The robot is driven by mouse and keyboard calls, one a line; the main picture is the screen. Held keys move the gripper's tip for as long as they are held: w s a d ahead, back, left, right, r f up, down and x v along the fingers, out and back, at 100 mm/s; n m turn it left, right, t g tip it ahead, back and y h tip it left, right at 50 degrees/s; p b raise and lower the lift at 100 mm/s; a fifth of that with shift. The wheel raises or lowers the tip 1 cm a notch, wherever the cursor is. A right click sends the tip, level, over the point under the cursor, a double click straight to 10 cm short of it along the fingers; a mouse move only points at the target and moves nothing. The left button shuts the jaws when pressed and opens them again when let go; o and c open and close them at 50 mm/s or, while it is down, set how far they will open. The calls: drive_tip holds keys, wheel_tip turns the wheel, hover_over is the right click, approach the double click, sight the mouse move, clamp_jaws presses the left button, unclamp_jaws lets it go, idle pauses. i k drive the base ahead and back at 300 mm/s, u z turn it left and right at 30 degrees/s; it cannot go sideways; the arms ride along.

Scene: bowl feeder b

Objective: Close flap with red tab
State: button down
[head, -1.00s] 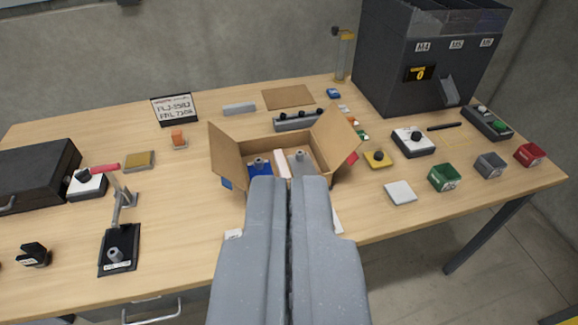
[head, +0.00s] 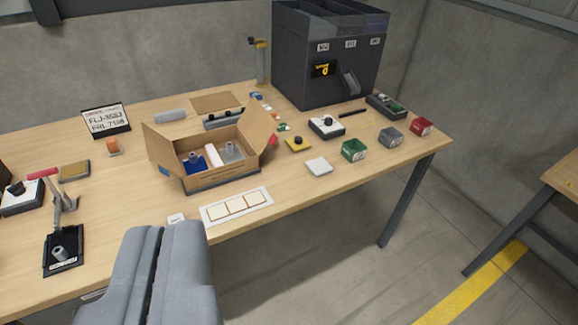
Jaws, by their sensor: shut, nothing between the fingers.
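An open cardboard box (head: 225,178) stands on the workbench, with its left flap (head: 168,145) and right flap (head: 259,128) raised and leaning outward. A small patch of red (head: 271,140) shows at the right flap's outer edge; I cannot tell whether it is a tab on the flap or a thing behind it. Inside the box are a blue piece (head: 194,168), a white divider and a grey part (head: 232,152). My gripper (head: 162,232) is shut and empty, at the lower left, nearer to me than the box and apart from it.
A white card with three squares (head: 237,207) lies in front of the box. A lever press (head: 62,225) stands at left. A dark hopper (head: 330,60) stands behind.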

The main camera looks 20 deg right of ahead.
sight(256, 124)
drive_tip(key=u, duration=0.05)
drive_tip(key=k, duration=0.75)
drive_tip(key=z, duration=0.55)
drive_tip(key=i, duration=2)
drive_tip(key=u, duration=0.45)
